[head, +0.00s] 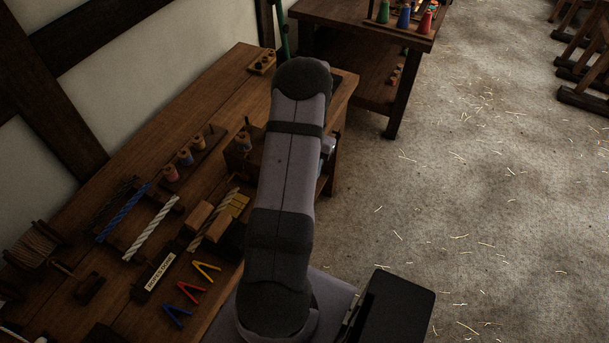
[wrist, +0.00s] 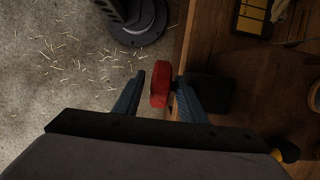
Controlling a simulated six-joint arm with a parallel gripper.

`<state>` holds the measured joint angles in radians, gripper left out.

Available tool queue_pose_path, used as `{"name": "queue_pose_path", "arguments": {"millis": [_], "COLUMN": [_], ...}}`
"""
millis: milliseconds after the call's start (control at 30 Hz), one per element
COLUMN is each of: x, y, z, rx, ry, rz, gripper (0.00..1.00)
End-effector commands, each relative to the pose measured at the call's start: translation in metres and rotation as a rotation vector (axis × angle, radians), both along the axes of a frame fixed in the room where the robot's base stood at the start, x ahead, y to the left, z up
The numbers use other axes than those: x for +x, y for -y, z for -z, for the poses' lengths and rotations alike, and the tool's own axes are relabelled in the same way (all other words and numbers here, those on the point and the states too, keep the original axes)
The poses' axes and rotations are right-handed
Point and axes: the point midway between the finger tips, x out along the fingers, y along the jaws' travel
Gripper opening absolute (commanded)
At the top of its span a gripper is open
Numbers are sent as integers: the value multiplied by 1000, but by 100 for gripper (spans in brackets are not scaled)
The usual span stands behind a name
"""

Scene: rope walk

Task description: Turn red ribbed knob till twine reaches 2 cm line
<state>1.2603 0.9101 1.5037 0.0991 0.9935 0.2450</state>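In the wrist view the red ribbed knob (wrist: 160,86) sticks out past the edge of the wooden bench. My gripper (wrist: 160,78) is open, with one dark finger on each side of the knob. A gap shows between the left finger and the knob; the right finger is close to the knob's bench side, and I cannot tell if it touches. In the head view my arm covers the knob and the gripper. I cannot make out the twine at the knob or the 2 cm line in either view.
The workbench (head: 225,95) holds spools (head: 186,157), a white rope (head: 152,228), a blue rope (head: 122,212) and coloured V-shaped pieces (head: 192,292). A second table (head: 340,12) with coloured cones stands behind. The straw-strewn floor (head: 480,190) at right is open.

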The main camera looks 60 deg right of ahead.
Motion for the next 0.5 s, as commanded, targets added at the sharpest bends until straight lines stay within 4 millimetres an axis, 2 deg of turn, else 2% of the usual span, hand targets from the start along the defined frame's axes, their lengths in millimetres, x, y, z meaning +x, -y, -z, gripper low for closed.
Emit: {"name": "queue_pose_path", "arguments": {"millis": [267, 500], "x": [0, 0], "y": [1, 9], "z": [-3, -26], "rx": [-2, -5], "ry": [1, 2], "rz": [0, 1], "gripper": [38, 38]}}
